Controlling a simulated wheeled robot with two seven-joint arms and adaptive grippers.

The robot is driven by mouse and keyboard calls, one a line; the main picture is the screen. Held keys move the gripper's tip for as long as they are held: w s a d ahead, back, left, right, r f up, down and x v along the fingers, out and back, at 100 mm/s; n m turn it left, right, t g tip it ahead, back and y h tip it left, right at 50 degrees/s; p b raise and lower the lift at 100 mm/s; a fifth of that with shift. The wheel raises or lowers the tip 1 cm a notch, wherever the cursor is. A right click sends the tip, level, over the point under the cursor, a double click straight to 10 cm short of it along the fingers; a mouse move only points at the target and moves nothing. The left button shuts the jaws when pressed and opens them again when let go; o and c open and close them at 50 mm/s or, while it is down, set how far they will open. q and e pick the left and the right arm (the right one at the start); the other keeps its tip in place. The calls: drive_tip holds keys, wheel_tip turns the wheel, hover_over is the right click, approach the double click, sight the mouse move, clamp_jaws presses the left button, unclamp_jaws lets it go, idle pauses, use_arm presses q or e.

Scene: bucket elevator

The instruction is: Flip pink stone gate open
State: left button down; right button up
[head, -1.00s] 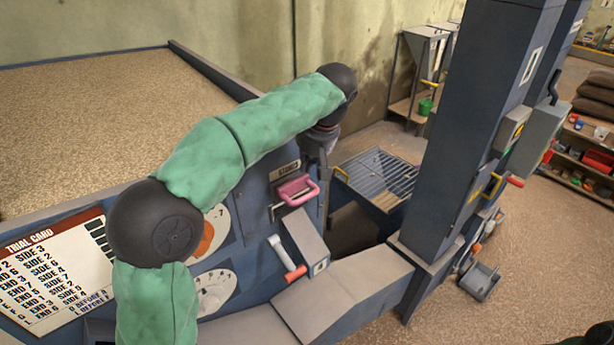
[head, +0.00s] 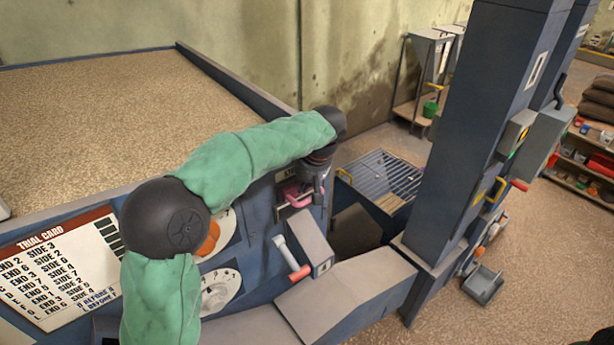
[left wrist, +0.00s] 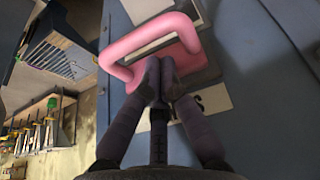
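The pink stone gate handle (head: 299,194) is a loop on the blue panel, partly hidden behind my left gripper in the head view. My left gripper (head: 306,196) is at the handle, coming from above. Its two fingers (left wrist: 162,72) are drawn together and overlap the loop's near side. I see no bar held between them, and cannot tell whether they touch it. My right gripper is not in view.
Below the pink handle is a red-tipped lever (head: 299,272) on a grey box. A trial card (head: 60,265) and dials (head: 220,288) are on the panel to the left. A grated hopper (head: 385,178) and a tall blue column (head: 480,130) stand to the right.

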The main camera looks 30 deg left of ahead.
use_arm(q)
drive_tip(key=shift+a+f, duration=0.2)
drive_tip(key=shift+f, duration=0.35)
drive_tip(key=s+d+b, duration=0.2)
drive_tip(key=s+d, duration=0.1)
drive_tip(key=d, duration=0.5)
drive_tip(key=shift+s+b, duration=0.15)
drive_tip(key=shift+b, duration=0.25)
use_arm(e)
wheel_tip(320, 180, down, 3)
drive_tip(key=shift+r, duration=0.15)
